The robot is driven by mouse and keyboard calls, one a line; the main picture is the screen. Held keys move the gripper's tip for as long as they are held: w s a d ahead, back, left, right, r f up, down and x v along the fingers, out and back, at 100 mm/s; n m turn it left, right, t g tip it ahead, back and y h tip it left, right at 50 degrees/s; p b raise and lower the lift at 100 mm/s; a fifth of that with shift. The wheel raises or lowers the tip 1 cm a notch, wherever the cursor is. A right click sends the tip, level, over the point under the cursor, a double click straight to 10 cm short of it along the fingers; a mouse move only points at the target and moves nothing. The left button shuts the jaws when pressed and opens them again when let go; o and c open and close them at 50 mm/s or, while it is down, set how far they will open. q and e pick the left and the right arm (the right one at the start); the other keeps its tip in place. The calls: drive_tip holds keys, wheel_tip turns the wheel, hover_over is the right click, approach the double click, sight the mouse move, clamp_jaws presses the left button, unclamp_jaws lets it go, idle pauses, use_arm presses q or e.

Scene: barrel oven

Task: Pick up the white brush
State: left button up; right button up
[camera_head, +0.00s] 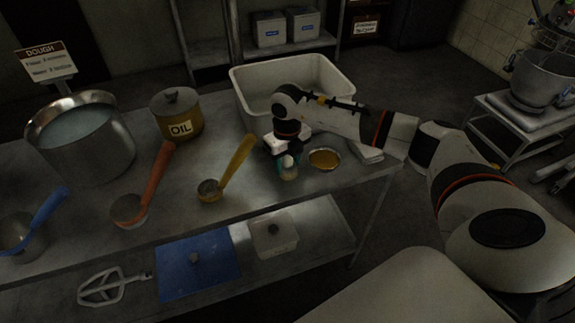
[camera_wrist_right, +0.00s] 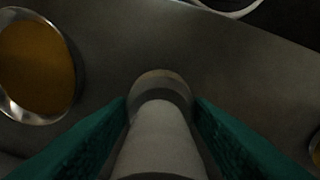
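The white brush (camera_head: 289,174) stands at my right gripper near the front right of the metal table. In the right wrist view the brush (camera_wrist_right: 160,135) runs up the middle as a pale rounded handle with a wider end. My right gripper (camera_wrist_right: 160,112) has one teal finger on each side of it, very close to its sides. I cannot tell whether the fingers touch it. In the head view the right gripper (camera_head: 285,163) points down and hides most of the brush. My left gripper is not in view.
A bowl of yellow-brown liquid (camera_head: 324,159) sits just right of the gripper. A white bin (camera_head: 337,77) stands behind. Ladles, an oil pot (camera_head: 174,115) and a large steel pot (camera_head: 118,147) stand to the left. The table's front edge is close to the brush.

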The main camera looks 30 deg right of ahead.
drive_tip(key=c, duration=0.4)
drive_tip(key=shift+o, duration=0.2)
drive_tip(key=shift+r, duration=0.1)
wheel_tip(320, 180, up, 10)
drive_tip(key=shift+f+b, duration=0.1)
drive_tip(key=shift+b, duration=0.45)
